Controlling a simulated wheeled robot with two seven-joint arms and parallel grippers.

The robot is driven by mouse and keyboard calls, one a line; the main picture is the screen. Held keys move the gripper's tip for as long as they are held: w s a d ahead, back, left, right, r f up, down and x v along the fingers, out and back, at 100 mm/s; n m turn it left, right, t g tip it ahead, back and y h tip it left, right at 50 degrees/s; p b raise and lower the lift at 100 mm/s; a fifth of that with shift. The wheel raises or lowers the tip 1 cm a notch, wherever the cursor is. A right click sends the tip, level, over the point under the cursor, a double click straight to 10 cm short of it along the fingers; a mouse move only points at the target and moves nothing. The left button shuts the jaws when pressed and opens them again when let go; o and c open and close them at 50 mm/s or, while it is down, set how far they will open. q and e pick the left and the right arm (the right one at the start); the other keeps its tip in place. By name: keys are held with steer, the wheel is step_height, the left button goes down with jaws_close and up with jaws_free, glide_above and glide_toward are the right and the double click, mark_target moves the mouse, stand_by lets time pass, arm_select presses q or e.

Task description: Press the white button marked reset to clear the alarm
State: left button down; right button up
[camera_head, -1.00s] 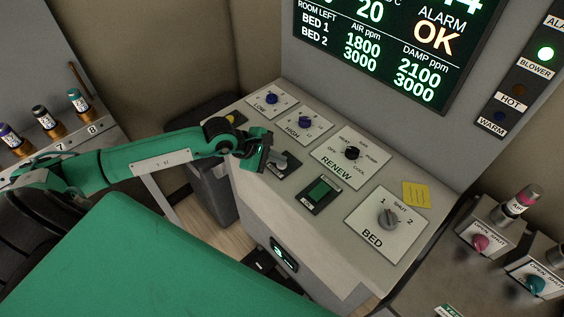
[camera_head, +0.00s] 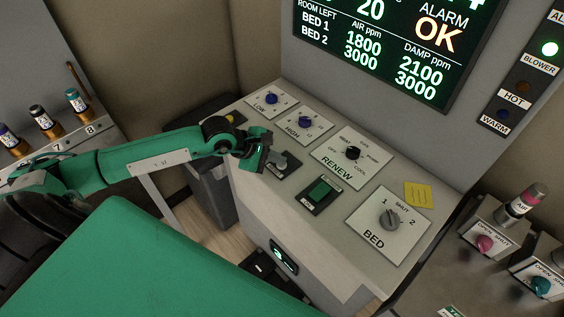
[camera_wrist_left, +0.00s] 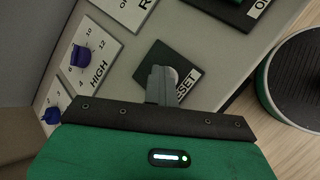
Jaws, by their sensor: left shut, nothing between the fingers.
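The white reset button (camera_wrist_left: 172,76) sits on a black plate whose label (camera_wrist_left: 187,80) reads partly "SET" in the left wrist view. My left gripper (camera_wrist_left: 160,84) is shut and empty, with its fingertips over the button's near side; I cannot tell whether they touch it. In the head view my left gripper (camera_head: 278,163) is at the black reset plate (camera_head: 287,170), and the fingers hide most of the button. The display (camera_head: 385,45) reads ALARM OK. My right gripper is not in view.
The sloped console (camera_head: 335,240) carries the LOW (camera_head: 271,98), HIGH (camera_head: 305,121), RENEW (camera_head: 352,153) and BED (camera_head: 389,218) dials. A black plate with a green switch (camera_head: 320,190) lies just right of the gripper.

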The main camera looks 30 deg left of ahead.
mark_target(277, 165)
arm_select(q)
steer(key=shift+f, duration=0.1)
steer(key=shift+r+p, duration=1.1)
steer(key=shift+r, duration=2)
